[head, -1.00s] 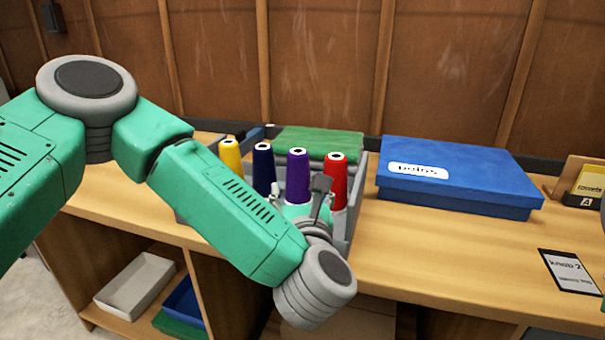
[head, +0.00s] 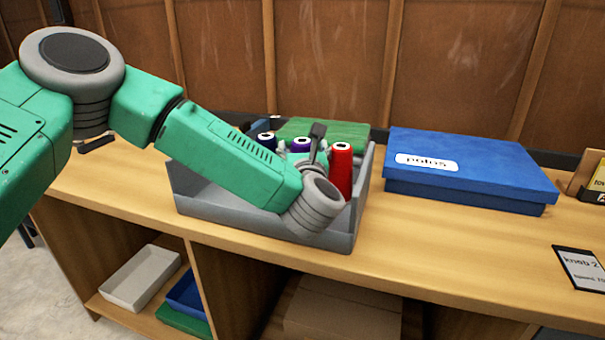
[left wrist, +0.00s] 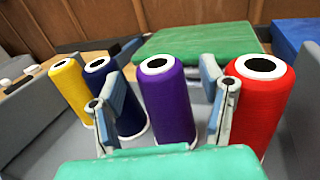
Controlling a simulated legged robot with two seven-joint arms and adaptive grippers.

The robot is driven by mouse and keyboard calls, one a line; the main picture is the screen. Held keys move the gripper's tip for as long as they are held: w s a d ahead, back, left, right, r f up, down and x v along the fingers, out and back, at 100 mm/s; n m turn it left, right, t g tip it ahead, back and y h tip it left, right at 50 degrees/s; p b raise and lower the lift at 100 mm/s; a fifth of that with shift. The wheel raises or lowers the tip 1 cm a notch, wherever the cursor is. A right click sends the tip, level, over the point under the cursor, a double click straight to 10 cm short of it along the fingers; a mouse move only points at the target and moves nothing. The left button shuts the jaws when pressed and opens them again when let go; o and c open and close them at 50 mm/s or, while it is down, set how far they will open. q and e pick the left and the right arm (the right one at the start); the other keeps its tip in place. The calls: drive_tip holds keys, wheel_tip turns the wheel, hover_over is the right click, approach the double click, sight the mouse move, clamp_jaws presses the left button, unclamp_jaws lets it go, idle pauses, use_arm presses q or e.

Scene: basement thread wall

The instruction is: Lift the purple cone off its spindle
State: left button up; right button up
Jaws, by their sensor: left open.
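The purple cone (left wrist: 168,105) stands upright in the left wrist view, between the two fingers of my left gripper (left wrist: 160,105). The fingers are open, one on each side of it, with the navy cone (left wrist: 122,100) behind the left finger and the red cone (left wrist: 258,108) beside the right one. In the head view only the top of the purple cone (head: 302,145) shows above my left arm. My left gripper (head: 305,158) is mostly hidden there by its own wrist. The spindle is hidden inside the cone. My right gripper is not in view.
A yellow cone (left wrist: 70,88) stands at the left of the row. The cones stand in a grey tray (head: 270,228) on the wooden bench. A green box (left wrist: 195,42) lies behind, and a blue labelled box (head: 470,172) stands to the right. Bare bench lies in front of it.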

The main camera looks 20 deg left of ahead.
use_arm(q)
drive_tip(key=shift+x, duration=1.05)
drive_tip(key=shift+a, duration=0.1)
clamp_jaws()
